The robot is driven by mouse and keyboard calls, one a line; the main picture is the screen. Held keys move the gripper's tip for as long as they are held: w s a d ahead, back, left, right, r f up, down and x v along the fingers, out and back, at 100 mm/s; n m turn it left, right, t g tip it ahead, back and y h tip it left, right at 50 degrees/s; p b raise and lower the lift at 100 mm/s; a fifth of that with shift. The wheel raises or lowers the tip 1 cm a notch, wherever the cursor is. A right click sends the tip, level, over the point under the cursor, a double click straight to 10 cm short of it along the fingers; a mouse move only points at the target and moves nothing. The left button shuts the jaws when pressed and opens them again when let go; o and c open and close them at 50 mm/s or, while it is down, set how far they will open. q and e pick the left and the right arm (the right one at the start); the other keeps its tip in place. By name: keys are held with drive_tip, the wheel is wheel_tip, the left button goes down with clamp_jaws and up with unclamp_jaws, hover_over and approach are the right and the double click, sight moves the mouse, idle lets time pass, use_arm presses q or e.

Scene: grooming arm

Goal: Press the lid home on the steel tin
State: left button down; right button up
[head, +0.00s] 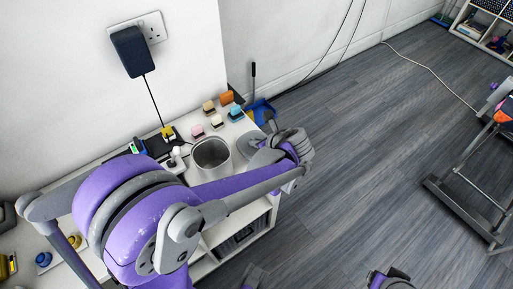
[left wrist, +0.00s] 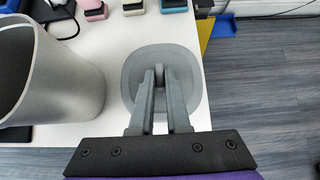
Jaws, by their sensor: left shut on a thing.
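The steel tin (head: 212,155) stands upright and open-topped on the white cabinet, and it also shows at the left of the left wrist view (left wrist: 75,85). The grey lid (left wrist: 187,62) is a rounded plate with a small knob, beside the tin and apart from it. My left gripper (left wrist: 160,80) is over the lid, its two fingers shut on the knob. In the head view the left gripper (head: 270,150) is just right of the tin and partly hides the lid. Whether the lid touches the cabinet top is hard to tell. My right gripper cannot be made out.
Several small coloured blocks, including a pink one (head: 197,131) and an orange one (head: 226,97), stand behind the tin. A blue dustpan (head: 262,108) is beyond the cabinet's end. A black adapter (head: 131,51) hangs at the wall socket.

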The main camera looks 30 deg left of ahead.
use_arm(q)
drive_tip(key=shift+r+p, duration=0.85)
drive_tip(key=shift+r, duration=0.45)
use_arm(e)
drive_tip(key=shift+w+r, duration=0.1)
drive_tip(key=shift+r, duration=0.85)
use_arm(q)
drive_tip(key=shift+r, duration=0.1)
